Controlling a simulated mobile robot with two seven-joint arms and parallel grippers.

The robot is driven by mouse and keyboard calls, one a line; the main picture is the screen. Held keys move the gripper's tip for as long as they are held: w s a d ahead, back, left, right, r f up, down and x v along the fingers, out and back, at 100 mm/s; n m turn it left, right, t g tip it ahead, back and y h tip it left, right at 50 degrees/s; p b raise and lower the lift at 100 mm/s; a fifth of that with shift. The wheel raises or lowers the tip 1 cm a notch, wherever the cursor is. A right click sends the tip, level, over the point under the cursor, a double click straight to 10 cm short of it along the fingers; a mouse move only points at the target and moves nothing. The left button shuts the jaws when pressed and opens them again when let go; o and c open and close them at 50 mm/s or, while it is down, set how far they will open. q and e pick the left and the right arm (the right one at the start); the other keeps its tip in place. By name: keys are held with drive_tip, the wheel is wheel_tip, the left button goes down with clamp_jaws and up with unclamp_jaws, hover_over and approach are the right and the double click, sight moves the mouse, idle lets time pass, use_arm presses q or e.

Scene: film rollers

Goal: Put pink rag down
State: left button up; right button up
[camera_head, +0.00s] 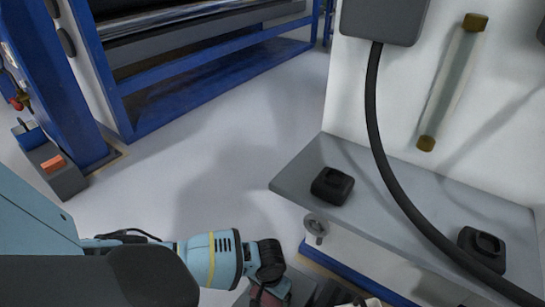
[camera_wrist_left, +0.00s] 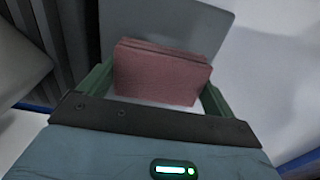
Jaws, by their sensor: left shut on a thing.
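The pink rag (camera_wrist_left: 161,74) is a folded, dull pink block in the left wrist view. It sits between the two green fingers of my left gripper (camera_wrist_left: 154,92), which is shut on it. A grey flat surface lies behind the rag; I cannot tell whether the rag touches it. In the head view my left gripper (camera_head: 268,291) is at the bottom edge, below the grey ledge, and the rag is mostly hidden there. My right gripper is not in view.
A grey ledge (camera_head: 400,190) at right carries two black holders (camera_head: 332,186). A thick black cable (camera_head: 385,150) hangs from a grey box (camera_head: 383,18) across the ledge. A blue machine frame (camera_head: 200,85) stands at the back left. Open grey floor (camera_head: 220,140) lies between.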

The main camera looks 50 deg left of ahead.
use_arm(q)
drive_tip(key=shift+w, duration=0.4)
wheel_tip(320, 180, down, 4)
drive_tip(key=b, duration=0.3)
drive_tip(key=shift+r, duration=0.25)
drive_tip(key=o, duration=0.6)
drive_tip(key=shift+f, duration=0.2)
drive_tip(key=shift+c, duration=0.2)
drive_tip(key=shift+o, duration=1)
drive_tip(key=shift+r, duration=0.1)
